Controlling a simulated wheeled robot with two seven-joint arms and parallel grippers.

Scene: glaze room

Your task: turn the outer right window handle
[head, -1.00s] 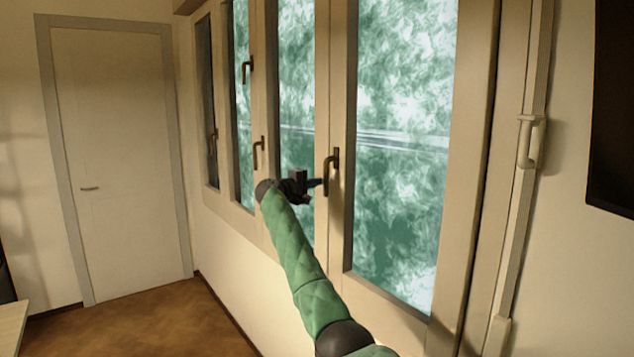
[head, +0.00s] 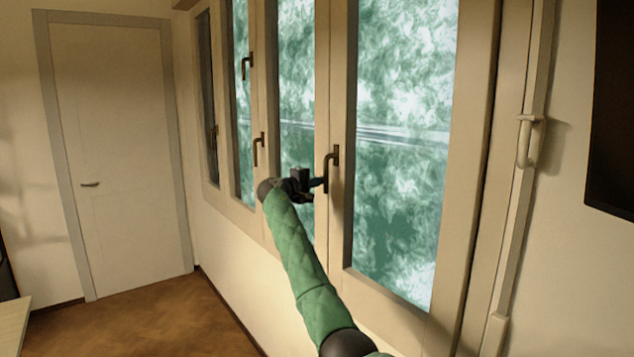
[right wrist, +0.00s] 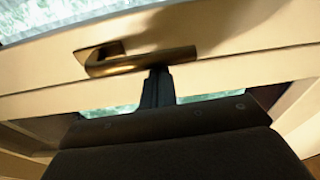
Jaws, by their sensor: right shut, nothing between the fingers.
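The outer right window handle (head: 333,168) is a dark, L-shaped handle on the frame beside the rightmost large pane, its grip hanging down. In the right wrist view the same handle (right wrist: 140,62) looks bronze and lies across the picture. My right gripper (head: 321,183) is shut and empty, reaching from the left to the lower part of the handle's grip. In the right wrist view its closed fingers (right wrist: 158,74) end at the grip's edge. I cannot tell whether they touch or stand just short. My left gripper is not in view.
Other handles sit on the window frames to the left, one lower (head: 258,149) and one higher (head: 247,66). A pale handle (head: 525,141) is on the strip at right, beside a dark panel (head: 608,110). A closed door (head: 115,150) stands at far left. The wooden floor (head: 170,318) before it is clear.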

